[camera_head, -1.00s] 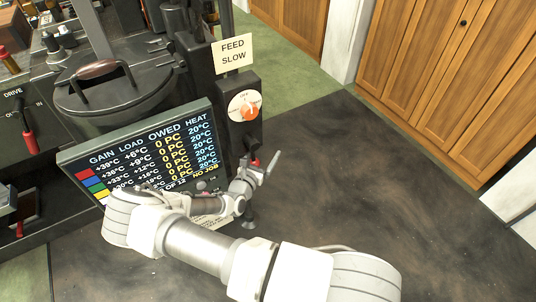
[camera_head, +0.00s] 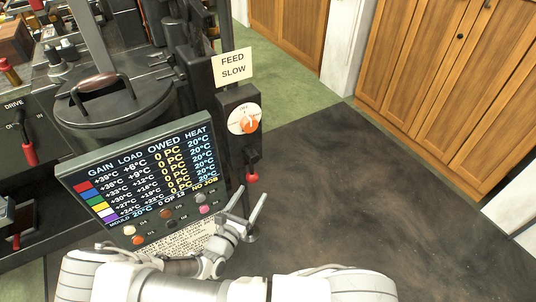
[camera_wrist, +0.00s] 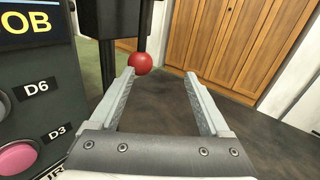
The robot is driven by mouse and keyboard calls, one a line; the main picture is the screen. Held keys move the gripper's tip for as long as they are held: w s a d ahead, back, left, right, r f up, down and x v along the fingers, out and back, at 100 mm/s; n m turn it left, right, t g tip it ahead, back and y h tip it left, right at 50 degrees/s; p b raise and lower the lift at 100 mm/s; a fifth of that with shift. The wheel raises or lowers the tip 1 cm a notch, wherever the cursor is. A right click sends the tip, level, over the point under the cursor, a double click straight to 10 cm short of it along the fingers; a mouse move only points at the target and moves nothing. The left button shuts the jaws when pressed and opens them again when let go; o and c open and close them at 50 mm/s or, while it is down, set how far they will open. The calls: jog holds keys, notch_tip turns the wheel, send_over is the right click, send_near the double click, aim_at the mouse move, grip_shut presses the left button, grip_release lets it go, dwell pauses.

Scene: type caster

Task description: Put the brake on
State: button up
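A lever with a red ball knob (camera_head: 252,177) hangs on the black post at the right of the machine, below the orange dial. No label marking it as the brake is readable. My gripper (camera_head: 251,193) is open and empty, just below the knob in the head view. In the wrist view, the red knob (camera_wrist: 140,62) shows beyond the left fingertip of my gripper (camera_wrist: 160,74), near the line of that finger. Whether they touch cannot be told. Another lever with a red handle (camera_head: 29,152) stands at the far left under the word DRIVE.
The display panel (camera_head: 142,190) with several coloured buttons stands close left of my gripper; its pink button (camera_wrist: 17,158) is near in the wrist view. An orange dial (camera_head: 244,119) and a FEED SLOW sign (camera_head: 232,68) are above the lever. The dark floor (camera_head: 350,190) to the right is clear.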

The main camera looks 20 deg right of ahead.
jog(key=s+d+r+m+g+y+p, duration=0.1)
jog(key=s+r+m+g+p, duration=0.3)
jog(key=r, duration=0.8)
jog(key=s+d+r+m+g+y+p, duration=0.1)
jog(key=s+d+r+m+g+p, duration=0.1)
jog(key=r+m+g, duration=0.7)
jog(key=shift+s+d+r+m+g+p, duration=0.25)
jog(key=shift+s+r+m+p, duration=0.65)
jog(key=shift+r+m, duration=1.3)
jog(key=shift+f, duration=0.15)
